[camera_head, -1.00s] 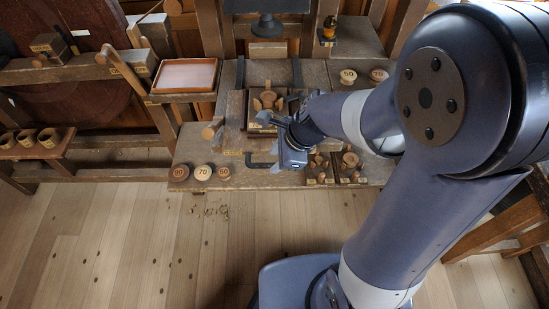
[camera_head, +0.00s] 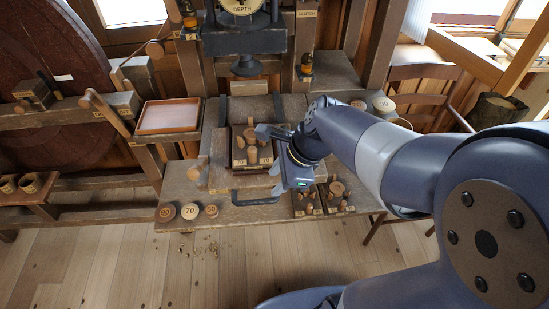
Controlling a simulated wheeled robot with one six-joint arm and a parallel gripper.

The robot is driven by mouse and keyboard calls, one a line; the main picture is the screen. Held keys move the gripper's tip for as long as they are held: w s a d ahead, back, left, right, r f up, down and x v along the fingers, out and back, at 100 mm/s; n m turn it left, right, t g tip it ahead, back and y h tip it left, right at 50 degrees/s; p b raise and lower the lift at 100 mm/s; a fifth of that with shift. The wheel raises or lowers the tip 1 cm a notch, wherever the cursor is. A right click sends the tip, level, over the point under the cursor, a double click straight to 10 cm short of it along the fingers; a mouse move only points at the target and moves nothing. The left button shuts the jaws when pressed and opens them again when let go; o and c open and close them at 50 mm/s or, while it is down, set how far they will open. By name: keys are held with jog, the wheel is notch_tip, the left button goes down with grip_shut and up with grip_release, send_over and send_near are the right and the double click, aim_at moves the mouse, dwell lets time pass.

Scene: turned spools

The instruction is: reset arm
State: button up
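My gripper (camera_head: 272,180) hangs over the front right part of the wooden workbench (camera_head: 232,215), beside a small dark square tray (camera_head: 240,160) that holds several turned wooden pieces. My arm reaches in from the right side of the picture. I see nothing clearly held.
Numbered discs (camera_head: 190,211) lie along the bench's front left edge. A pink-lined tray (camera_head: 170,116) stands left of the bench. Compartments with spools (camera_head: 335,192) sit right of my gripper. A depth gauge press (camera_head: 245,45) stands behind.

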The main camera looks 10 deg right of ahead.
aim_at(262, 200)
jog(key=b+x, duration=0.1)
jog(key=x, duration=1)
jog(key=shift+d, duration=0.1)
jog(key=shift+d+r, duration=0.1)
